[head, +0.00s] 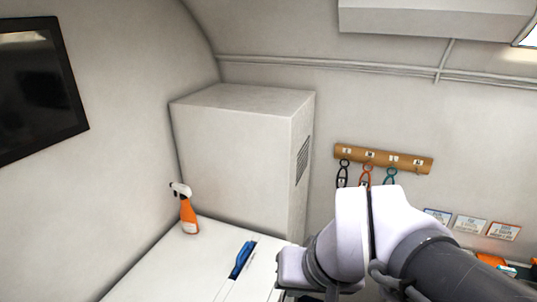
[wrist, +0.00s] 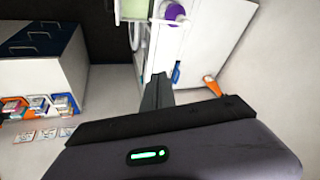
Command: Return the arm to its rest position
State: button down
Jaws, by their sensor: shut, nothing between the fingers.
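My gripper (wrist: 158,80) shows in the wrist view as two dark fingers close together in the middle, shut with nothing between them. Its dark body with a green light fills the bottom of that view. In the head view my white and dark grey arm reaches in from the lower right, bent at a large white joint. The end of the arm is low, near the right side of the white counter (head: 185,265). The fingers cannot be made out clearly in the head view.
An orange spray bottle (head: 189,214) and a blue item (head: 242,259) are on the counter. A tall white cabinet (head: 235,140) stands behind. A wooden hook rail (head: 383,158) holds looped tools on the wall behind my arm. A dark screen (head: 40,85) hangs at left.

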jog(key=s+d+f+m+t+b, duration=0.3)
jog(key=s+f+m+b, duration=0.1)
jog(key=s+b, duration=0.25)
notch_tip(320, 180, down, 34)
jog(key=s+g+b, duration=0.1)
jog(key=b, duration=3)
jog(key=shift+d+f+g, duration=0.25)
jog(key=shift+d+g, duration=0.05)
jog(key=shift+d, duration=0.15)
jog(key=shift+f, duration=0.1)
